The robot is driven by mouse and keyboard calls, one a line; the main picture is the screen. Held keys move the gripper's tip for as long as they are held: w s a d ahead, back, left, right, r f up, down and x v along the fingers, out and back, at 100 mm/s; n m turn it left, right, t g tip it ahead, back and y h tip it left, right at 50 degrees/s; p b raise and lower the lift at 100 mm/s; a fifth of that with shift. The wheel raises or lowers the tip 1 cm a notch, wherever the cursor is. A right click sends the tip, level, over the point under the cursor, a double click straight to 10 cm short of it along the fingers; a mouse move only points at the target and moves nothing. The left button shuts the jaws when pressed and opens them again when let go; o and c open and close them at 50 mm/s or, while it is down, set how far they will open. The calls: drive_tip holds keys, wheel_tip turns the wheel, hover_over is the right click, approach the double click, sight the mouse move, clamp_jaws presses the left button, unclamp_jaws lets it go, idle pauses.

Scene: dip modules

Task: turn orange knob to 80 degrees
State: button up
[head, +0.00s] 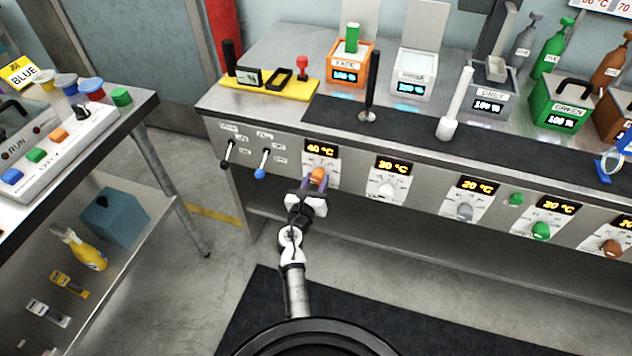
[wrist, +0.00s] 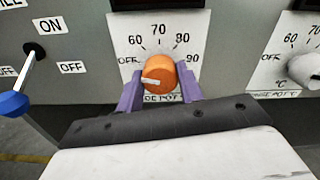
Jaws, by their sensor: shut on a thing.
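The orange knob (head: 318,175) is on the bench's front panel, below a display (head: 321,149) that reads 40 °C. In the wrist view the orange knob (wrist: 160,73) sits between the two purple fingers of my gripper (wrist: 162,90). My gripper (head: 313,184) is shut on the knob from both sides. The knob's white pointer mark (wrist: 150,81) points left, near the OFF mark. The dial plate (wrist: 158,28) shows OFF, 60, 70, 80 and 90 around the knob, with 80 at upper right.
A white knob (head: 386,190) with its own display is to the right. A blue-tipped lever (head: 261,172) and a black-tipped lever (head: 226,163) stick out on the left. A table (head: 148,100) with buttons stands at far left.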

drive_tip(key=m+b, duration=0.3)
drive_tip(key=m, duration=0.2)
drive_tip(key=shift+m, duration=0.4)
drive_tip(key=m+b, duration=0.3)
drive_tip(key=m, duration=0.2)
drive_tip(key=m+b, duration=0.5)
drive_tip(key=m, duration=0.1)
drive_tip(key=shift+f+m, duration=0.1)
drive_tip(key=shift+m, duration=0.3)
drive_tip(key=m+b, duration=0.3)
drive_tip(key=shift+m, duration=0.4)
drive_tip(key=shift+m+b, duration=0.55)
drive_tip(key=shift+m, duration=0.25)
drive_tip(key=shift+r, duration=0.2)
drive_tip(key=o, duration=1)
